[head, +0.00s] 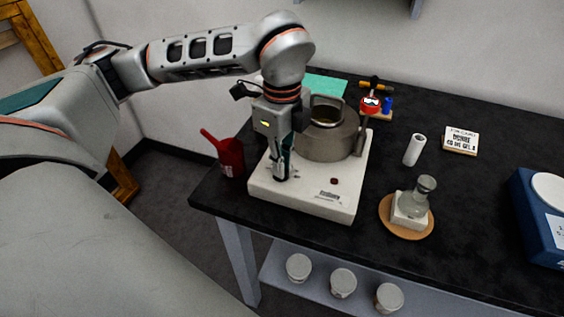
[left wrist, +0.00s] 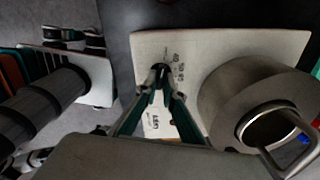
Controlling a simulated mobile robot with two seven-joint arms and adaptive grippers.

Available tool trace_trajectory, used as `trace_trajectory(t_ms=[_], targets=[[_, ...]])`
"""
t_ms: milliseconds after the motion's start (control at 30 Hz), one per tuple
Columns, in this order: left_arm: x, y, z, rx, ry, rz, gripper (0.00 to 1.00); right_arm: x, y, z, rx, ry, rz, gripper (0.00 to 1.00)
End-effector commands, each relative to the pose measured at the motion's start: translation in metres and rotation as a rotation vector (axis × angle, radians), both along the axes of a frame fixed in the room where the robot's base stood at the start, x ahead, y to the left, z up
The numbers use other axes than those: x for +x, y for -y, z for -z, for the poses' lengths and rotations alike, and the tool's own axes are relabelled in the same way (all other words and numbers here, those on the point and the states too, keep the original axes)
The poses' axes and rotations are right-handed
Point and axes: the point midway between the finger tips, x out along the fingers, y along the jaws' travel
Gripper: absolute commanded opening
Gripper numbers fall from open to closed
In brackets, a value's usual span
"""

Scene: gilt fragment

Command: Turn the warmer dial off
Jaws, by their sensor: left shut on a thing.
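The warmer (head: 310,202) is a cream flat box near the front left of the black table. A grey metal pot (head: 330,142) with an open top stands on its back part; the pot also shows at the right of the left wrist view (left wrist: 225,97). My left gripper (head: 281,176) points down at the warmer's front left. In the left wrist view its fingertips (left wrist: 161,73) are closed around the small black dial (left wrist: 160,68). The printed marks beside the dial are too small to read. In the head view the gripper hides the dial. My right gripper is not in view.
A red jug (head: 231,158) stands close left of the warmer. To the right are a white cylinder (head: 414,150), a glass flask (head: 420,192) on a round mat (head: 428,232), a small sign (head: 460,140) and a blue box (head: 545,225). White tubs (head: 343,283) sit on the lower shelf.

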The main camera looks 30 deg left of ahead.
Motion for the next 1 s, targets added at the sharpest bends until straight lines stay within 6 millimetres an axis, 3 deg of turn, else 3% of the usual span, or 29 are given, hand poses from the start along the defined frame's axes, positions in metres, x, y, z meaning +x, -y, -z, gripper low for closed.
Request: trace_trajectory(t_ms=[367,400,433,800,1000], targets=[[0.0,0.0,0.0,0.0,0.0,-0.005,0.0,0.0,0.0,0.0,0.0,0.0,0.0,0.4],[0.0,0.0,0.0,0.0,0.0,-0.005,0.19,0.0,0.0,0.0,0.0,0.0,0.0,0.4],[0.0,0.0,0.0,0.0,0.0,-0.005,0.25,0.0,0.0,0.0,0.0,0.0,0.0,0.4],[0.0,0.0,-0.002,0.0,0.001,-0.004,0.25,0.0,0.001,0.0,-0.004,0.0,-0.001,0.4],[0.002,0.0,-0.025,0.0,0.006,-0.004,0.25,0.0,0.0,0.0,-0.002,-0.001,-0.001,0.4]])
